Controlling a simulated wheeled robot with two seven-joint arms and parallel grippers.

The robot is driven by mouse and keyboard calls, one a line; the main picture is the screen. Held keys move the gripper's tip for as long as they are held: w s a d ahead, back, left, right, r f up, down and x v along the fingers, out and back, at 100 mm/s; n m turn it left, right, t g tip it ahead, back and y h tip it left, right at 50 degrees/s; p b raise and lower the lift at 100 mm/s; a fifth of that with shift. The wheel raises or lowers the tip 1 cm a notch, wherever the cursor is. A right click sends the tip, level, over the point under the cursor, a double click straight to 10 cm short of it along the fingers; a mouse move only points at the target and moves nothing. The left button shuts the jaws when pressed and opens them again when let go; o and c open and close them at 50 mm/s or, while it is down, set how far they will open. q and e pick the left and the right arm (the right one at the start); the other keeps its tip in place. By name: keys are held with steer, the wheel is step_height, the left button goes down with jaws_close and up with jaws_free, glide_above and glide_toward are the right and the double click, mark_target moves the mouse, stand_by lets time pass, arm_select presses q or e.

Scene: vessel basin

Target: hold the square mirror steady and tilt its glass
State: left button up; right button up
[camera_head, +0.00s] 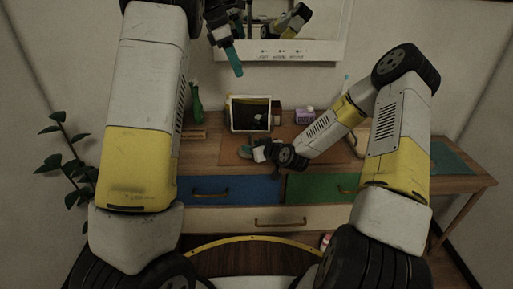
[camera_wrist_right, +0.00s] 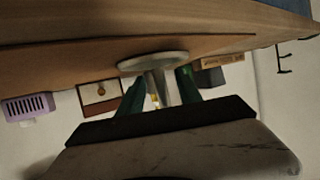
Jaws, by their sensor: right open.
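The square mirror (camera_head: 251,113) stands on the desk with a pale frame and dark glass, facing my head camera. In the right wrist view its round pale base (camera_wrist_right: 152,61) and grey stem (camera_wrist_right: 160,86) show, with the picture upside down. My right gripper (camera_head: 248,158) is low in front of the mirror. In the wrist view its teal fingers (camera_wrist_right: 160,95) are apart, one on each side of the stem; I cannot tell whether they touch it. My left gripper (camera_head: 236,62) hangs above the mirror, teal tip pointing down; its jaw gap does not show clearly.
A wall panel with a reflecting surface (camera_head: 325,30) hangs behind my left gripper. A green bottle (camera_head: 196,104) and a brown block (camera_head: 193,134) stand left of the mirror, a purple item (camera_head: 304,116) right of it. Blue (camera_head: 225,191) and green (camera_head: 315,187) drawers are shut below.

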steer(key=shift+c, duration=0.2)
jaws_close()
stand_by(1.1)
